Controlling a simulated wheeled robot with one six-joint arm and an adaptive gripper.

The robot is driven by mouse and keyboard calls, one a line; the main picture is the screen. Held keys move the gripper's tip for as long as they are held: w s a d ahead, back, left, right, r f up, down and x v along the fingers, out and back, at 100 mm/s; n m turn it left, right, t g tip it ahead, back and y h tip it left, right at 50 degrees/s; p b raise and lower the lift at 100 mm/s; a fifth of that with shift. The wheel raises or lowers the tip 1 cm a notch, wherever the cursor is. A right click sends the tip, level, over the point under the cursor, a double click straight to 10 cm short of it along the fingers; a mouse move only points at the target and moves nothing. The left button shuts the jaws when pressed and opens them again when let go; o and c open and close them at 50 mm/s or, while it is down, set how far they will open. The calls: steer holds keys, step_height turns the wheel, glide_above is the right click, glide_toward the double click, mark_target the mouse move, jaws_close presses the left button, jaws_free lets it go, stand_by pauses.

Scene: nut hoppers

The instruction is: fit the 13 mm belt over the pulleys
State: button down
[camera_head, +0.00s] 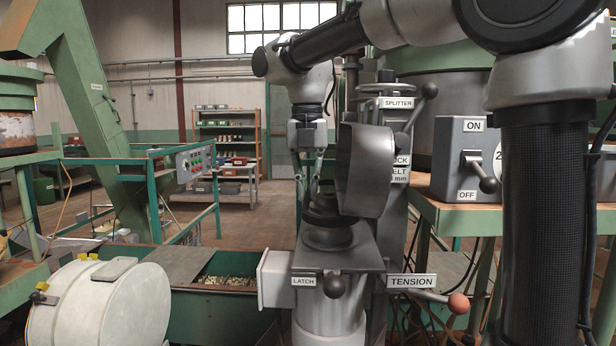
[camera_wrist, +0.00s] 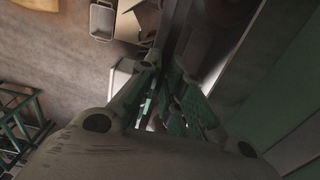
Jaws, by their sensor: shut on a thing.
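My gripper (camera_head: 312,180) points down just above and to the left of a dark stepped pulley stack (camera_head: 328,236) on the machine head. It also shows in the wrist view (camera_wrist: 172,122), its fingers close around something dark that I cannot make out clearly. I cannot tell the belt apart from the dark pulley parts. A grey round cover (camera_head: 365,170) stands on edge, open, right beside the stack and hides what is behind it. A second pulley is not clearly visible. A plate partly reading "BELT" and "mm" (camera_head: 399,175) is behind the cover.
A latch knob (camera_head: 335,286) is below the pulley stack. The tension lever (camera_head: 458,303) with an orange knob sticks out right. A switch box (camera_head: 470,160) stands farther right. A pale drum (camera_head: 97,304) and a green bin (camera_head: 220,310) are at left.

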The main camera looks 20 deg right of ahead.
steer(key=shift+f, duration=1.75)
steer(key=c, duration=1.5)
jaws_free()
step_height(320, 180, up, 12)
